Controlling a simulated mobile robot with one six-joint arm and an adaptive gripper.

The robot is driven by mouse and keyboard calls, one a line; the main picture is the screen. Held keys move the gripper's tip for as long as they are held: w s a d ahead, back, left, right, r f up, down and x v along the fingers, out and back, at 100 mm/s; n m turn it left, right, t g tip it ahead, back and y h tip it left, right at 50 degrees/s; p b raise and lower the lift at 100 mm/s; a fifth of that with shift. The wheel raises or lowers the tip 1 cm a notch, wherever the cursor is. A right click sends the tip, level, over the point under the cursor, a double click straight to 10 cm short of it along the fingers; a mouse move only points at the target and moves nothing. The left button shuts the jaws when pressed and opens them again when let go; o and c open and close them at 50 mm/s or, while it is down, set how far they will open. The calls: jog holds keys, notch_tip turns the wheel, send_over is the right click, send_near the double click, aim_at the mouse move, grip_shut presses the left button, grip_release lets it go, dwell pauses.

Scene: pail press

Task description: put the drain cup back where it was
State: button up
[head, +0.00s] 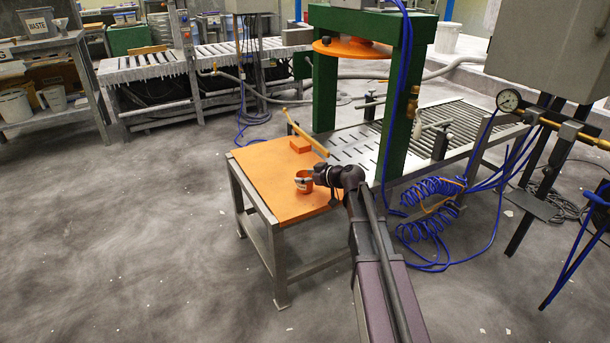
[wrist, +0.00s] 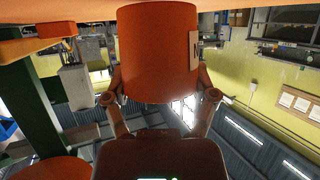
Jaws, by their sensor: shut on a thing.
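The drain cup is a small orange cup (head: 304,185) with a pale label, at the right part of the orange tabletop in the head view. In the wrist view, which is upside down, the cup (wrist: 158,50) fills the upper middle, with part of its label at its right side. My gripper (wrist: 161,97) has a finger on each side of the cup and is shut on it. In the head view my gripper (head: 314,178) reaches the cup from the right. The cup looks upright; I cannot tell whether its base touches the tabletop.
The orange-topped table (head: 262,190) has free room left of the cup. An orange block (head: 300,145) and a yellow bar (head: 306,133) are at its back. The green press frame (head: 393,120) and slotted conveyor bed stand behind. Blue coiled hoses (head: 428,207) hang at the right.

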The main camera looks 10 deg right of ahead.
jog(key=shift+s+a+f, duration=0.1)
jog(key=shift+s+f, duration=0.05)
jog(key=shift+f, duration=0.25)
jog(key=o, duration=1.1)
jog(key=shift+o, duration=0.2)
jog(key=shift+r, duration=0.1)
